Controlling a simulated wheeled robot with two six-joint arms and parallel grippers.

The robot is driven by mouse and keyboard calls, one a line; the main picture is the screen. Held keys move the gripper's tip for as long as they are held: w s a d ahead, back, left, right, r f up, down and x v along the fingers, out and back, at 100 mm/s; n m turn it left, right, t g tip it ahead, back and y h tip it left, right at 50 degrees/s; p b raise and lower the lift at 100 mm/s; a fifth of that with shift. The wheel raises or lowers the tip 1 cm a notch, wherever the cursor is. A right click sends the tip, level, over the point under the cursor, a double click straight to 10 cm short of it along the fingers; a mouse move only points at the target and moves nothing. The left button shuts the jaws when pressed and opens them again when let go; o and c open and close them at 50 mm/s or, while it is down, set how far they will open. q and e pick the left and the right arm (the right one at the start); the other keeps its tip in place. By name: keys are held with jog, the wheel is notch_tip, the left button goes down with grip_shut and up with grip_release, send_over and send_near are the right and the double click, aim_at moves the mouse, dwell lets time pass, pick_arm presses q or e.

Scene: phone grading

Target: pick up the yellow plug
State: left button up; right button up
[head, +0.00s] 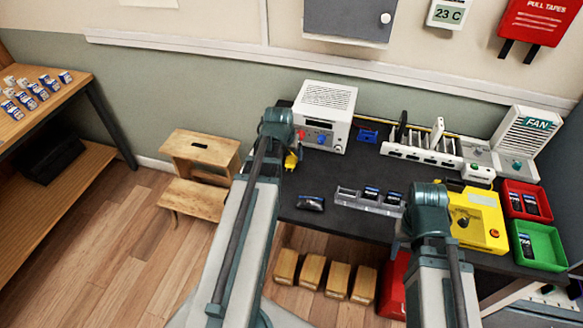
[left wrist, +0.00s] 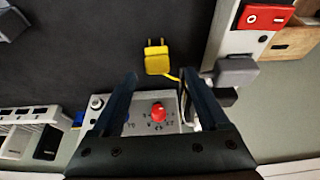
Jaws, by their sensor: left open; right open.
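The yellow plug (left wrist: 157,62) lies on the dark bench mat, its two prongs pointing to the top of the left wrist view and its yellow cord running off to the right. In the head view the yellow plug (head: 291,161) shows partly, beside my left arm's end. My left gripper (left wrist: 160,76) is open, its fingers on either side of the plug's line, with the plug just beyond the tips and nothing held. In the head view it is mostly hidden by its own wrist. My right gripper (head: 399,238) is open over the bench front, partly hidden by its wrist.
A white power unit (head: 325,112) with a red knob (left wrist: 158,112) stands behind the plug. A dark phone (head: 310,203) and a clear tray (head: 347,196) of phones lie in front. A yellow box (head: 475,212), red bin (head: 526,188) and green bin (head: 552,250) are at right.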

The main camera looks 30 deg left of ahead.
aim_at(291, 158)
pick_arm(q)
jog(key=shift+f, duration=0.1)
jog(key=b+x, duration=0.4)
jog(key=x, duration=0.1)
jog(key=shift+d+f+b, duration=0.15)
jog(key=shift+f+b, duration=0.05)
jog(key=shift+b, duration=0.2)
jog(key=shift+r, duration=0.1)
grip_shut()
